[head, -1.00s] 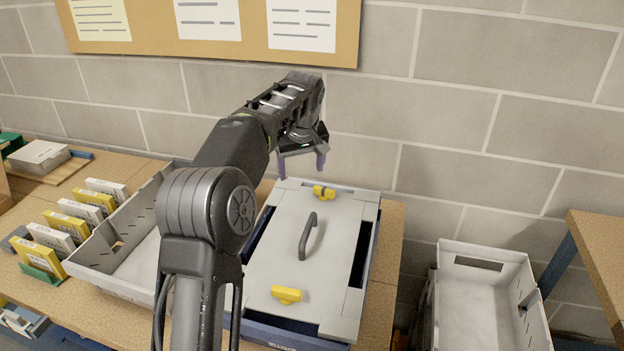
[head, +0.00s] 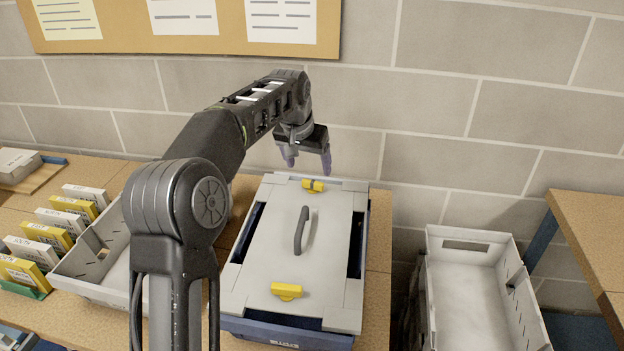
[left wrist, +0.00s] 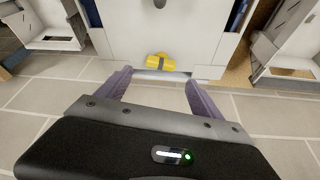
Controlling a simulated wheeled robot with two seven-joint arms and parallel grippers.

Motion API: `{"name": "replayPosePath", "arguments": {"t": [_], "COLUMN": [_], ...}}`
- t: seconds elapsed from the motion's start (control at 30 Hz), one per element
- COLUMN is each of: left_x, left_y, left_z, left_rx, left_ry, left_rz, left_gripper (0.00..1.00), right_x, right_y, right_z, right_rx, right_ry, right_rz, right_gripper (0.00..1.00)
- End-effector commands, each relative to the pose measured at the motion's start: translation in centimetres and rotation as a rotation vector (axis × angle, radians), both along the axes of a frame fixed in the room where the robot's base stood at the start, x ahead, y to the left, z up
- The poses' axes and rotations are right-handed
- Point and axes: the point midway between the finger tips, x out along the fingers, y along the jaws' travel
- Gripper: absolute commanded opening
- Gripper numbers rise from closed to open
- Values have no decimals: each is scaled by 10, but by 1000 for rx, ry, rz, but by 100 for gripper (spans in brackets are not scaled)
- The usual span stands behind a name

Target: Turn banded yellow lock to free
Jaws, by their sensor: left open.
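The banded yellow lock (head: 313,185) sits at the far edge of the grey lid (head: 262,262) on a blue box. It lies crosswise and has a dark band around its middle. My left gripper (head: 309,166) is open and empty, fingers pointing down, just above and behind this lock in the head view. In the left wrist view the lock (left wrist: 160,61) shows ahead of and between the two purple fingertips (left wrist: 158,78), apart from them. A plain yellow lock (head: 287,291) sits at the lid's near edge. My right gripper is not in view.
A dark handle (head: 301,230) stands up mid-lid. A grey tray (head: 88,285) and a row of yellow and white boxes (head: 57,222) are left of the box. A grey bin (head: 475,240) stands to the right. A block wall (head: 440,130) is close behind the gripper.

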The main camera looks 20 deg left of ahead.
Motion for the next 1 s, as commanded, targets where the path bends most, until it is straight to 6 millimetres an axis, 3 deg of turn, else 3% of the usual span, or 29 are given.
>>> {"name": "replayPosePath", "arguments": {"t": [0.53,0.87,1.0], "left_x": [26,28,28], "left_y": [2,2,2], "left_z": [-64,-70,-69], "left_rx": [0,-1,-1], "left_ry": [2,0,1], "left_rz": [2,2,2], "left_gripper": [76,76,67], "right_x": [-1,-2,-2], "right_y": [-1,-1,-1], "right_z": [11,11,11], "right_rx": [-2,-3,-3], "right_ry": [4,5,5], "right_rz": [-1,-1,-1], "right_gripper": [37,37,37]}}
